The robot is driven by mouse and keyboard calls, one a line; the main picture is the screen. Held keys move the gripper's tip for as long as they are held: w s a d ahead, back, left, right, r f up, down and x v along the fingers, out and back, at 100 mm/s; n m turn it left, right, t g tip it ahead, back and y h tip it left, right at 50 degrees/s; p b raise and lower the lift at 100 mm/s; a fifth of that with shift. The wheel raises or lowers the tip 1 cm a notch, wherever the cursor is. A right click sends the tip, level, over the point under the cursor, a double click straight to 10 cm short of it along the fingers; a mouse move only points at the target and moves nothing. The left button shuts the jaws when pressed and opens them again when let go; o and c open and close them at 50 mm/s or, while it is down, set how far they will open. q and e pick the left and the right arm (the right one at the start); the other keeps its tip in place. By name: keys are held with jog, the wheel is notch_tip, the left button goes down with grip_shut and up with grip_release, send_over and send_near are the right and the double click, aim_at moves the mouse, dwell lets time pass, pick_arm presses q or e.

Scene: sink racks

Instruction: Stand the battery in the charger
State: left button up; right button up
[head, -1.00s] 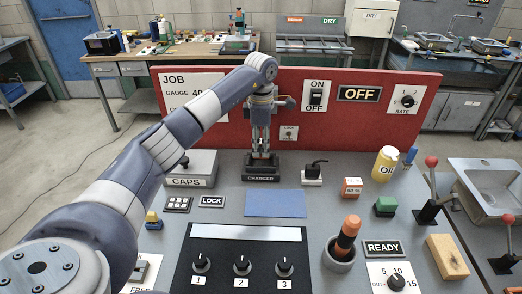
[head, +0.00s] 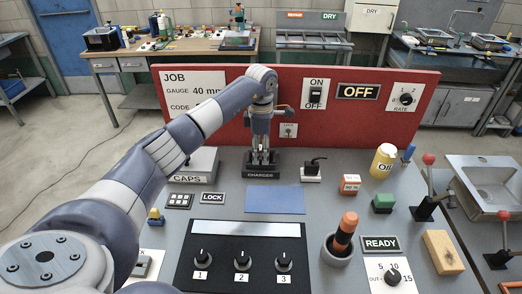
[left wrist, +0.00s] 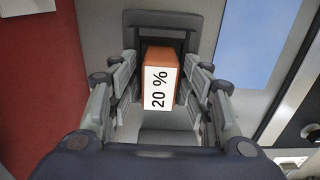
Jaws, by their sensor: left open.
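The battery (left wrist: 159,86), an orange-brown block with a white "20 %" label, shows in the left wrist view. The dark charger (left wrist: 177,19) is beside it; how the battery's lower end sits is hidden. In the head view the black charger (head: 262,174) stands in front of the red panel, below my left gripper (head: 262,155). In the left wrist view the gripper's fingers (left wrist: 160,105) are spread on both sides of the battery, with visible gaps. The battery cannot be made out clearly in the head view. My right gripper is not in view.
A grey CAPS box (head: 200,165) is left of the charger and a black plug on a white base (head: 312,173) right of it. A small orange-red block (head: 350,185) with a white label lies farther right. The red panel (head: 220,130) rises close behind. A blue pad (head: 275,200) lies in front.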

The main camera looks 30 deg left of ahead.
aim_at(261, 147)
pick_arm(q)
jog(key=shift+r, duration=0.15)
jog(key=shift+w+r, duration=0.1)
jog(key=shift+r, duration=0.25)
notch_tip(261, 147, up, 11)
jog(key=b, duration=0.3)
dwell(0.7)
